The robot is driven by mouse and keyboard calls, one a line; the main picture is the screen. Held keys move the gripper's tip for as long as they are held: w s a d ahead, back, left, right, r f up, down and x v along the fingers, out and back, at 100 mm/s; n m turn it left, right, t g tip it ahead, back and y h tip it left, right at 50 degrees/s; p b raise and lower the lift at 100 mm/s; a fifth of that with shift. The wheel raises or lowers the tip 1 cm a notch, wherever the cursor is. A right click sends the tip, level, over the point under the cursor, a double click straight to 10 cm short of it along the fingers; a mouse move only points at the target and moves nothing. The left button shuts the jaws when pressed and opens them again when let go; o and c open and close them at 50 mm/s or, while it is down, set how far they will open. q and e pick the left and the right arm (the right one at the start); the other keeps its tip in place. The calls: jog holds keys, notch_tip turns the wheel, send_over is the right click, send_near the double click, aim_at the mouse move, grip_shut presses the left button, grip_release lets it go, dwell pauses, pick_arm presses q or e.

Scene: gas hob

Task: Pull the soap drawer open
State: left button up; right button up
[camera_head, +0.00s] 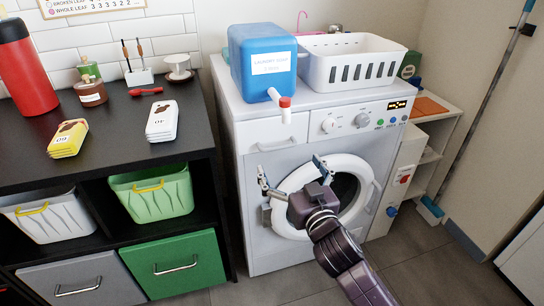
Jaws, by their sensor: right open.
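The soap drawer (258,136) is the white panel at the upper left of the washing machine's (255,225) front, and it looks flush with the front. A blue laundry soap jug (262,50) stands on the machine above it. The jug's red and white spout (285,106) hangs over the front edge, in front of part of the drawer. My right gripper (291,173) is open and empty, with its fingers spread below the drawer and in front of the round door (359,172). It looks apart from the drawer. My left gripper is not in view.
A white laundry basket (350,68) stands on the machine beside the jug. A knob (328,125) is right of the drawer. A black shelf unit (110,130) with bins stands close on the left. Open floor (425,265) lies at the lower right.

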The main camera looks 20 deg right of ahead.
aim_at(279, 147)
jog(key=w+b, duration=0.1)
jog(key=w, duration=0.6)
jog(key=shift+w+a, duration=0.15)
jog(key=shift+w, duration=0.25)
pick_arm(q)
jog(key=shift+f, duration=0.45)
